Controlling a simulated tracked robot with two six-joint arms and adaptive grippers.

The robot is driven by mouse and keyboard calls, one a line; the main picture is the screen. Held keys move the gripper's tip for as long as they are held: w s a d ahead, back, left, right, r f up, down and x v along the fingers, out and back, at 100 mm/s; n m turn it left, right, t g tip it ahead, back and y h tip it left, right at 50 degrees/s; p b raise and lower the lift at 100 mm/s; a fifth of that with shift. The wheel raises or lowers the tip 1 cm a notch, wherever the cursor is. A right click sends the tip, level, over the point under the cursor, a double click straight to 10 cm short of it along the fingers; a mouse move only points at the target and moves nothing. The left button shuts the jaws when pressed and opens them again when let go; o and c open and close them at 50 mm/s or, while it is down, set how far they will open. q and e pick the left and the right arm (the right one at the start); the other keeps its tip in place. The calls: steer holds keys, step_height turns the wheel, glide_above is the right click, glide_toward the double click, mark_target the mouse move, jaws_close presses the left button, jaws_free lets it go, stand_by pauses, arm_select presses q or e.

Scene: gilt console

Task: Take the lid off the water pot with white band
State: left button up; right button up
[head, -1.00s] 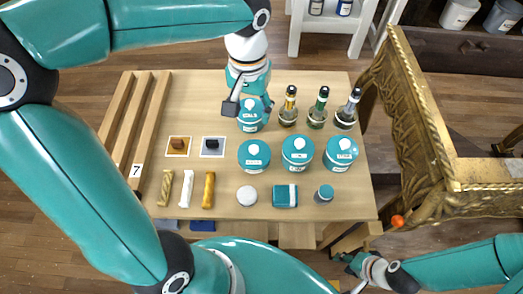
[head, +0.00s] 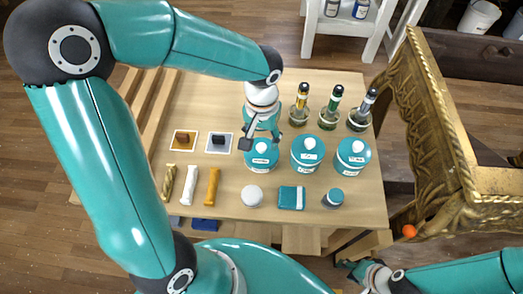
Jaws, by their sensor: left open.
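Several teal pots with round lids and pale labels stand on the wooden table. I cannot tell for sure which one has the white band. My left gripper (head: 262,139) is open and empty, pointing down over the back edge of the left pot, its fingers spread to either side. Whether it touches the lid cannot be told.
Several stoppered bottles (head: 328,118) stand behind the pots. In front are a white round item (head: 252,196), a teal box with a white stripe (head: 291,198) and a small jar (head: 333,198). A gilt console (head: 440,130) stands right of the table.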

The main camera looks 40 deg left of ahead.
mark_target(261, 147)
arm_select(q)
step_height(261, 147, down, 5)
steer(key=shift+a+r+b, duration=0.1)
steer(key=shift+b, duration=0.25)
steer(key=shift+s, duration=0.1)
jaws_close()
